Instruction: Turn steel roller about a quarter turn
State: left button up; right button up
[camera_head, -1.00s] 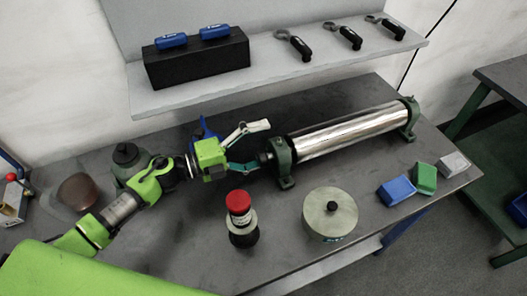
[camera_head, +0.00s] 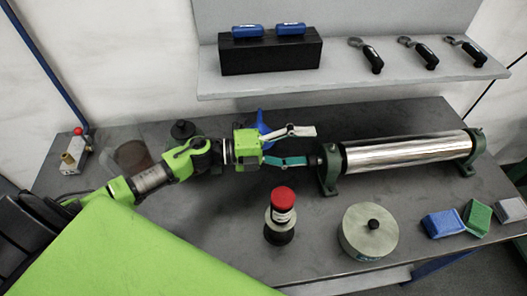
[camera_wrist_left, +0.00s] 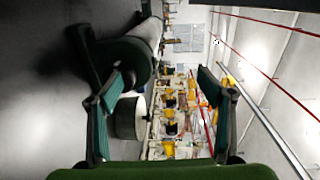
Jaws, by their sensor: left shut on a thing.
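The steel roller (camera_head: 405,150) is a shiny cylinder lying level between two dark green bearing brackets at the right of the bench. It also shows in the left wrist view (camera_wrist_left: 148,33), at the upper left. My left gripper (camera_head: 308,146) is at the roller's left shaft end (camera_head: 314,160), with its lower teal finger touching or almost touching it. It is shut on the roller's end, though its fingers look well apart and the contact is hard to make out. The left wrist view shows both teal fingers (camera_wrist_left: 158,95). My right gripper is not in view.
A red-topped cylinder (camera_head: 282,215) and a round metal pot with a black knob (camera_head: 368,232) stand in front. Blue (camera_head: 444,222), green (camera_head: 477,217) and grey (camera_head: 510,210) blocks lie at the right. A shelf (camera_head: 340,83) overhangs the bench's back.

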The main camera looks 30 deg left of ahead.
pick_arm(q)
jog(key=s+a, duration=0.2)
jog(key=shift+s+r, duration=0.2)
jog(key=shift+s, duration=0.2)
jog(key=shift+c, duration=1)
jog(key=b+v, duration=0.1)
jog(key=v, duration=0.7)
jog(key=shift+a+f, duration=0.2)
jog(key=shift+f, duration=0.35)
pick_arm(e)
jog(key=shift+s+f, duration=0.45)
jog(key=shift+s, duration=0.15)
pick_arm(q)
jog(key=shift+w+r, duration=0.1)
jog(key=shift+w, duration=0.1)
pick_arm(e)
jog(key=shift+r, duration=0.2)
